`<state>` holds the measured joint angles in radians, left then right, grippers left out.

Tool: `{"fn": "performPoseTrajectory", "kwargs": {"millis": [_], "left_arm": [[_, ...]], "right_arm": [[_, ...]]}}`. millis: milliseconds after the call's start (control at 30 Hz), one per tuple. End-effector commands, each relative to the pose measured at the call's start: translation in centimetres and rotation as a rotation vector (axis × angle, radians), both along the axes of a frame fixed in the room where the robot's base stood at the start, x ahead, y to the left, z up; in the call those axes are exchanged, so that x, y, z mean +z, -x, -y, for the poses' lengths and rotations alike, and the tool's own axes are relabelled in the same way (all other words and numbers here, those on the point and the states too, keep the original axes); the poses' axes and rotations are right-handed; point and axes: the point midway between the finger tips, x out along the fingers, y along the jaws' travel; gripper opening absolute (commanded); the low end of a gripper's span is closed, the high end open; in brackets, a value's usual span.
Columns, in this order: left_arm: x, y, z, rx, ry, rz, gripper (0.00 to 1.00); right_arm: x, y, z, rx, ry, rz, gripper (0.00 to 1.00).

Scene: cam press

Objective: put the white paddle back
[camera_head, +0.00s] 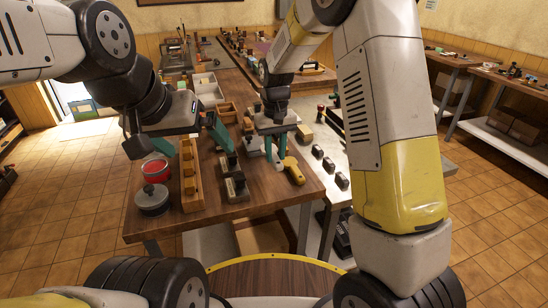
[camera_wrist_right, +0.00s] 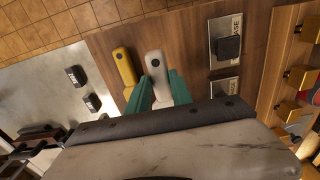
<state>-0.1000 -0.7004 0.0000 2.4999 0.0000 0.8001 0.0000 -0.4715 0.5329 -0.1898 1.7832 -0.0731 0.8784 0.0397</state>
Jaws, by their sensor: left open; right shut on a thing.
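The white paddle (camera_wrist_right: 156,66) lies between the teal fingers of my right gripper (camera_wrist_right: 160,88), which is shut on it. In the head view my right gripper (camera_head: 275,152) points down over the wooden bench, and a small part of the white paddle (camera_head: 277,161) shows by its fingertips. The yellow paddle (camera_wrist_right: 124,67) lies beside the white one, and also shows in the head view (camera_head: 293,170). My left gripper (camera_head: 226,148) is open and empty above the bench, left of the right gripper. I cannot tell whether the white paddle touches the bench.
Metal plates with dark blocks (camera_wrist_right: 228,46), one lettered BASE, lie beside the paddles. A wooden rack (camera_head: 190,180), a red tin (camera_head: 155,170) and a grey lidded pot (camera_head: 152,200) stand at the left. Several dark blocks (camera_head: 329,165) sit on the pale surface at right.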

Motion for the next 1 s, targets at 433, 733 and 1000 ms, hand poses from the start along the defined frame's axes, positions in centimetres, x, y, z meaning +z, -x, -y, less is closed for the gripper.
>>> {"fn": "performPoseTrajectory", "kwargs": {"millis": [433,733,1000], "left_arm": [[0.0,0.0,0.0,0.0,0.0,0.0,1.0],[0.0,0.0,0.0,0.0,0.0,0.0,1.0],[0.0,0.0,0.0,0.0,0.0,0.0,1.0]], "right_arm": [[-5.4,0.0,0.1,0.0,0.002,-0.003,0.0],[-6.8,0.0,0.1,0.0,0.0,-0.001,0.0],[-6.8,0.0,0.0,0.001,0.0,-0.001,0.48]]}}
